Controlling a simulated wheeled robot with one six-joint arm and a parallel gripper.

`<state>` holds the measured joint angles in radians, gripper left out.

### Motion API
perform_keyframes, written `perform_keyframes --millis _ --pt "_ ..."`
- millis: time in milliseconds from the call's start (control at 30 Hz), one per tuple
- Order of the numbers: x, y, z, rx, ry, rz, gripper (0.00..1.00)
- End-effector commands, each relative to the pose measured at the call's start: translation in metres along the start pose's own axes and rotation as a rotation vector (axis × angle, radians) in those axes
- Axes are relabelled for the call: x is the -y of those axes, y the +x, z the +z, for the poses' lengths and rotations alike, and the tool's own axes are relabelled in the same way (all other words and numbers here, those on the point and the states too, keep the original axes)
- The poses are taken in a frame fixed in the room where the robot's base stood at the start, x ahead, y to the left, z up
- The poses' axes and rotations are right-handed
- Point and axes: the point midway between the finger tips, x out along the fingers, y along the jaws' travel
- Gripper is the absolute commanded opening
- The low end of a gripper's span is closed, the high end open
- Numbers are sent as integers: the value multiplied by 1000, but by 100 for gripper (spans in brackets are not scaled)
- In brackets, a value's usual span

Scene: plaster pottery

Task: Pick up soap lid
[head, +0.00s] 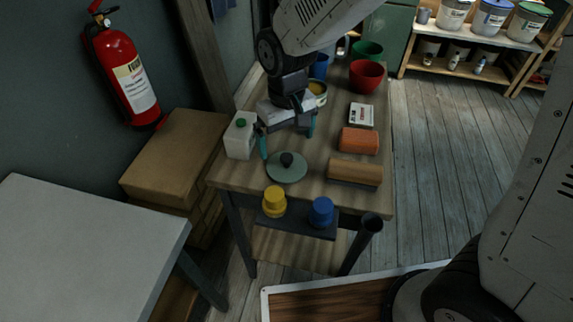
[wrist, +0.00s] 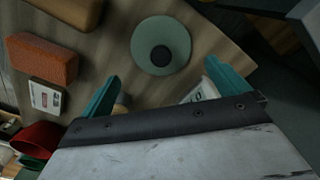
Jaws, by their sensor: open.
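The soap lid (head: 287,168) is a flat grey-green disc with a dark round knob, lying on the wooden table near its front left. It also shows in the wrist view (wrist: 176,44), seen from above, beyond my fingertips. My gripper (head: 289,144) has teal fingers and is above the table, just behind the lid. In the wrist view my gripper (wrist: 170,75) has its fingers wide apart with nothing held between them. The lid's whole disc is visible in the wrist view.
A white jug (head: 240,136) with a green cap stands close left of the lid. An orange sponge (head: 360,141), a brown block (head: 355,173) and a small labelled box (head: 361,115) lie to the right. A red bowl (head: 366,76) is farther back. Yellow (head: 274,202) and blue (head: 321,212) items sit on a front shelf.

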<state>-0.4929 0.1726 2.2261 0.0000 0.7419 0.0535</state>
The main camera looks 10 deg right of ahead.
Motion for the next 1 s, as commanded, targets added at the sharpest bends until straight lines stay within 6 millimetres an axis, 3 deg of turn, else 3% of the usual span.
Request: perform_keyframes --millis 500,767,800,900,1000 --pt "2 66 4 3 2 0 100" --pt "2 69 4 1 2 0 100" --pt "2 69 4 1 2 0 97" --pt "2 69 4 1 1 0 69" --pt "2 69 4 1 1 0 68"
